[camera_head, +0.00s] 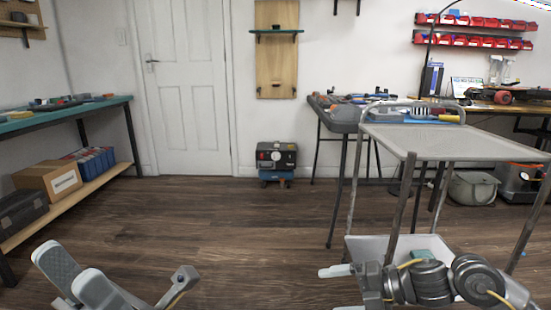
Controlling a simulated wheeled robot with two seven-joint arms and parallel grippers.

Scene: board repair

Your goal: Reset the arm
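My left gripper (68,266) is at the bottom left of the head view. Its two grey finger pads stand apart with a gap between them, and nothing shows in it. My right gripper (330,290) is at the bottom centre-right and points left. Its pale fingers are apart, one above the other, with only floor showing between them; the lower one is cut by the frame edge. My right arm (432,283) stretches across the lower right, in front of the cart's lower part. Most of my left arm is out of view.
A grey metal cart (440,142) stands at the right, with a white bin (372,247) low down behind my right arm. A workbench (75,108) with a lower shelf (95,182) runs along the left. The wooden floor (230,225) between is clear.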

